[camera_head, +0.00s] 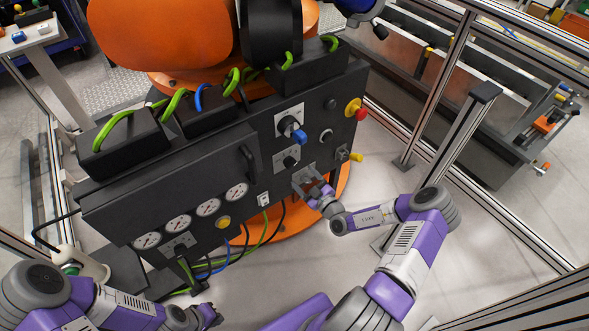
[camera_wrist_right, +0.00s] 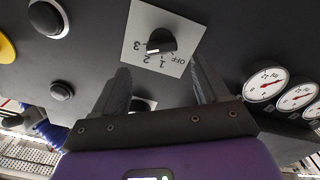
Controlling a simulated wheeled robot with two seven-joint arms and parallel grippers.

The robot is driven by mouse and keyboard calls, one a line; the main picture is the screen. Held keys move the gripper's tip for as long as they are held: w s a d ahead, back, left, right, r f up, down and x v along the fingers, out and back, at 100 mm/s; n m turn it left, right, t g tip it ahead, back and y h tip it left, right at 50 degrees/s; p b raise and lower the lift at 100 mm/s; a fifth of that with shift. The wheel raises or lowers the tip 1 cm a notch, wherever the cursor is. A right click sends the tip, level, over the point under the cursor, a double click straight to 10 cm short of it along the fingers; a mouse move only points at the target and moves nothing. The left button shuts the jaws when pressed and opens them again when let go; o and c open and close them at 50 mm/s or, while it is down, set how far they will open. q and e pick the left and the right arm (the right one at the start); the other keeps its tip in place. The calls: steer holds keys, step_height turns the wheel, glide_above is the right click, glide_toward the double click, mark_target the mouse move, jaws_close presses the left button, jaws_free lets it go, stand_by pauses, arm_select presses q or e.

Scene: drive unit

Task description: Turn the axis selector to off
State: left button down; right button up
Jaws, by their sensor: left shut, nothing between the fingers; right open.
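The axis selector (camera_head: 291,161) is a black knob on a pale plate on the dark front of the drive unit. In the right wrist view the selector (camera_wrist_right: 161,42) shows close up, upside down, with OFF, 1, 2 and 3 printed beside it. I cannot tell surely which mark it points to. My right gripper (camera_head: 305,181) is open and empty just below the selector in the head view. In the wrist view its fingertips (camera_wrist_right: 160,68) are spread, with the knob beyond them. My left gripper (camera_head: 211,315) is shut and empty at the bottom, away from the panel.
A blue-handled switch (camera_head: 298,136) sits above the selector. A red and yellow emergency stop (camera_head: 355,109) is at the upper right of the panel. Several round gauges (camera_head: 208,207) line the left. Cables hang below. A metal frame post (camera_head: 440,90) stands right of the unit.

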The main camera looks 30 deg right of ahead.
mark_target(292, 166)
steer(key=w, duration=0.2)
steer(key=w+b, duration=0.1)
steer(key=w, duration=0.3)
steer(key=shift+w+a+b, duration=0.15)
steer(key=shift+a+b, duration=0.25)
steer(key=c, duration=1.1)
steer(key=shift+o, duration=0.2)
